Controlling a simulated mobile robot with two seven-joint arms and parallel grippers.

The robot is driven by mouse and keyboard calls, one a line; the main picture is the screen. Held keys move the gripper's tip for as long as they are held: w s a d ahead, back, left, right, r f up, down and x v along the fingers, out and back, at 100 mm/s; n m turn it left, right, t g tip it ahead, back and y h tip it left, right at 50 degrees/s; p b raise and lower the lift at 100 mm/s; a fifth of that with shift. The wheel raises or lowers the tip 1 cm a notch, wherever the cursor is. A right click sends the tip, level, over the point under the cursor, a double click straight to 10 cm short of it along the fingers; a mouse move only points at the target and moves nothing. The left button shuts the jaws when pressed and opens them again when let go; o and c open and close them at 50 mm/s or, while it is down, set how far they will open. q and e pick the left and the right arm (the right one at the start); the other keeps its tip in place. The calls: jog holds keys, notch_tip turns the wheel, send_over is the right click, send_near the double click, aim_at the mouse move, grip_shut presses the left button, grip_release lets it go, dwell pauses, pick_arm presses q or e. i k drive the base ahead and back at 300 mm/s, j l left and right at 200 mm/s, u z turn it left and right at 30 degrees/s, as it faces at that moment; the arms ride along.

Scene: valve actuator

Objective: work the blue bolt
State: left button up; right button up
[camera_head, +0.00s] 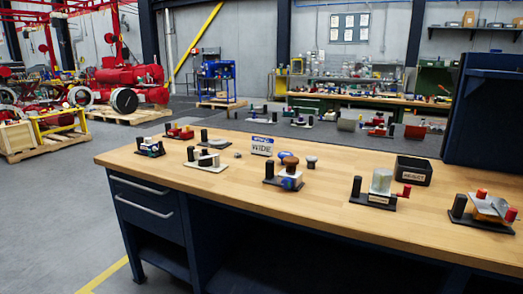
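No bolt can be made out for certain. Neither of my grippers is in view.
A white and blue sign (262,146) stands behind. The bench's front strip is clear.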

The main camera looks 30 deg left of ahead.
aim_at(287, 184)
jog(key=i+j, duration=1.55)
jog(key=j, duration=0.15)
